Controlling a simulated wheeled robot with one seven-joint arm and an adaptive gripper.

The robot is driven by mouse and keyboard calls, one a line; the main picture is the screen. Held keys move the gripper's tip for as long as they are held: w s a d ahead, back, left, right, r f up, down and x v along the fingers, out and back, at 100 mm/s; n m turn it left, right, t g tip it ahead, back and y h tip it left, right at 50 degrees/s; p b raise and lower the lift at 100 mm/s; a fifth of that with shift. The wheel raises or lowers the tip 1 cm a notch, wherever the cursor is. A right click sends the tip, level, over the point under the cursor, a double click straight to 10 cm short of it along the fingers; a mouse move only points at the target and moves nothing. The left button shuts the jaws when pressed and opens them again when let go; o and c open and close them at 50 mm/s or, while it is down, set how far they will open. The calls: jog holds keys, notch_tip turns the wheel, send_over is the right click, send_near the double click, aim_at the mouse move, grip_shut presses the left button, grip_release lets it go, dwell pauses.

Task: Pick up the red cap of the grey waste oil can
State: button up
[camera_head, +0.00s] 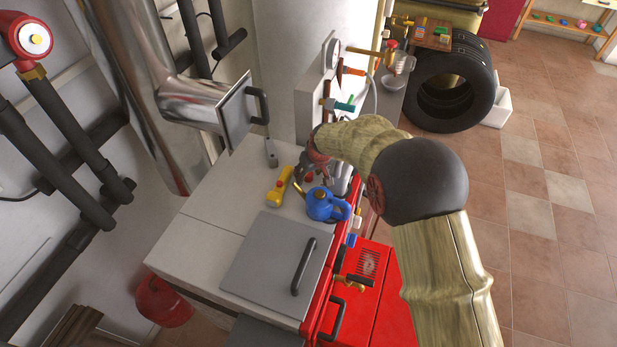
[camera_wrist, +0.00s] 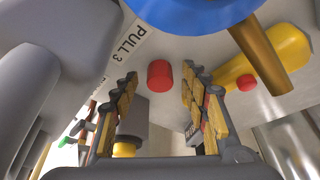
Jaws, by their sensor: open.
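The small red cap (camera_wrist: 159,74) shows in the wrist view as a short cylinder on the pale boiler top, apart from other things. It lies between the fingertips of my open gripper (camera_wrist: 160,80) and a little beyond them. No finger is seen touching it. In the head view, my gripper (camera_head: 320,166) is above the far right part of the boiler top, and a small red thing (camera_head: 309,176), which seems to be the cap, is just below it. I cannot clearly make out the grey waste oil can; large grey shapes fill the wrist view's left side.
A blue oil can (camera_head: 321,204) with a brass-coloured spout stands close in front of my gripper. A yellow container (camera_head: 279,187) is to its left. The boiler top's left part (camera_head: 207,240) is clear.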

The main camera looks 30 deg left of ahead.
jog(key=c, duration=0.8)
jog(key=shift+r, duration=0.1)
jog(key=shift+c, duration=0.2)
